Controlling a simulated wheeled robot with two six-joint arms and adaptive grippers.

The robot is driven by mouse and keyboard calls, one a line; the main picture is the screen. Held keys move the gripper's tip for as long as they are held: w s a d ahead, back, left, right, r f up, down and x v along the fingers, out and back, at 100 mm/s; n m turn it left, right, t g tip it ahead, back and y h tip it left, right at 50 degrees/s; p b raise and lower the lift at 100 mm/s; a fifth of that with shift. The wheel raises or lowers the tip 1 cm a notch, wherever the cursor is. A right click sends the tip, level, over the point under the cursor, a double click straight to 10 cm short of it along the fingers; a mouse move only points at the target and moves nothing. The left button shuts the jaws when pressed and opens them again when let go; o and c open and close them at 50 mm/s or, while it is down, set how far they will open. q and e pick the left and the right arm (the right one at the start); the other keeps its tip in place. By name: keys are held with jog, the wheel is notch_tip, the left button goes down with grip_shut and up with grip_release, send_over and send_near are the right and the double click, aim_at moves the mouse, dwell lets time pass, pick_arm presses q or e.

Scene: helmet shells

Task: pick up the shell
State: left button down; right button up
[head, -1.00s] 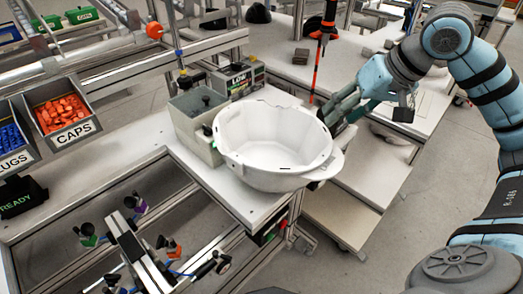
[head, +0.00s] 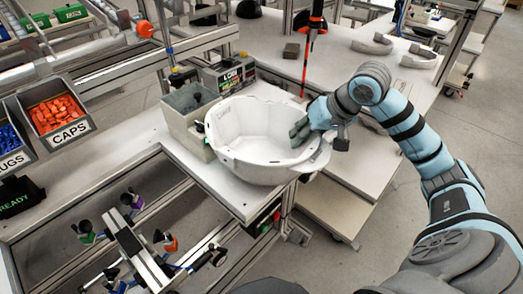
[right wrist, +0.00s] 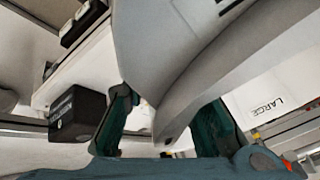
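The white helmet shell (head: 250,165) lies open side up like a bowl on the white workbench corner (head: 232,195) in the head view. My right gripper (head: 300,132) is at the shell's right rim, with a finger showing over the inside of the wall. In the right wrist view the shell (right wrist: 185,60) fills the upper middle, and its edge comes down between the two dark green fingers of the gripper (right wrist: 165,120). The fingers stand apart, with a gap showing beside the left one. My left gripper is not in view.
A grey box (head: 190,118) stands close behind the shell's left side, with a labelled unit (head: 230,74) behind it. Bins of orange caps (head: 58,115) and blue plugs are at the left. A lower white bench (head: 350,165) lies to the right.

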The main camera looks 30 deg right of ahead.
grip_shut()
jog(key=shift+r, duration=0.1)
